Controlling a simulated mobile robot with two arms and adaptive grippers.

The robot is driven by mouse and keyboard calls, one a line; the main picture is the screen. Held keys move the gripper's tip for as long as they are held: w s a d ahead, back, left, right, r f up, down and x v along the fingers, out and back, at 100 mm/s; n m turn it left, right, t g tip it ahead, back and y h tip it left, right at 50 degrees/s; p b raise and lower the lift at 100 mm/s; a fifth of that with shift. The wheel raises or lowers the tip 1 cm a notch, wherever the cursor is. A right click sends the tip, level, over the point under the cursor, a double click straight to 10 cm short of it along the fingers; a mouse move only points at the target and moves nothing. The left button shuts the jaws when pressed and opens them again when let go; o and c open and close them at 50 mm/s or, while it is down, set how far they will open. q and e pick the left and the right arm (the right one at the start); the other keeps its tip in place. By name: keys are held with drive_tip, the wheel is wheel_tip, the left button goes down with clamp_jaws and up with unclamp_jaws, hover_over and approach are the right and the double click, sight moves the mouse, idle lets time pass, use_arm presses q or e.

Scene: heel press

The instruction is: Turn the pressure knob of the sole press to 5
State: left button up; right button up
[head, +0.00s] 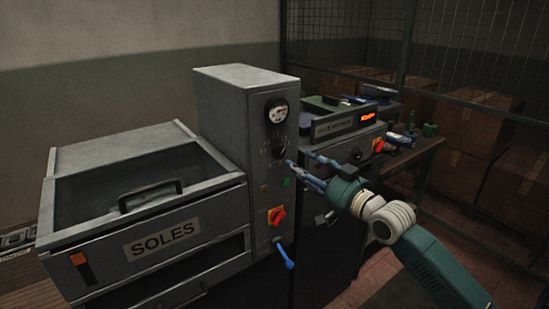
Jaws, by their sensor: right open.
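The sole press (222,110) is a grey machine with a tall control column and a sign reading SOLES. A round white-faced gauge (277,110) is at the top of its front panel. Below the gauge is a small dark knob (278,150), which looks like the pressure knob; its pointer and scale are too small to read. My right gripper (299,159) is open, with its blue fingers pointing left towards the panel just right of and slightly below this knob. I cannot tell whether a fingertip touches the panel. My left gripper is not in view.
Lower on the panel are a green button (286,183), a red rotary switch (276,215) and a blue lever (285,255). A second machine (340,125) with an orange display stands behind my right gripper. A wire mesh fence (470,35) and cardboard boxes (475,135) are at the back right.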

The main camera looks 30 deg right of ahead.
sight(281, 154)
drive_tip(key=w, duration=0.2)
drive_tip(key=w+p, duration=0.1)
drive_tip(key=w, duration=0.2)
drive_tip(key=w+p, duration=0.1)
drive_tip(key=w, duration=0.1)
drive_tip(key=shift+w+a+r, duration=0.1)
drive_tip(key=shift+w+a, duration=0.15)
drive_tip(key=shift+w, duration=0.5)
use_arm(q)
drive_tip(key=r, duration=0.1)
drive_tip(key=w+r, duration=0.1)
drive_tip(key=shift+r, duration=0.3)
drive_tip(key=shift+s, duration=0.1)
use_arm(e)
drive_tip(key=c, duration=1.2)
drive_tip(key=shift+o, duration=0.2)
drive_tip(key=o, duration=1.2)
drive_tip(key=shift+c, duration=0.2)
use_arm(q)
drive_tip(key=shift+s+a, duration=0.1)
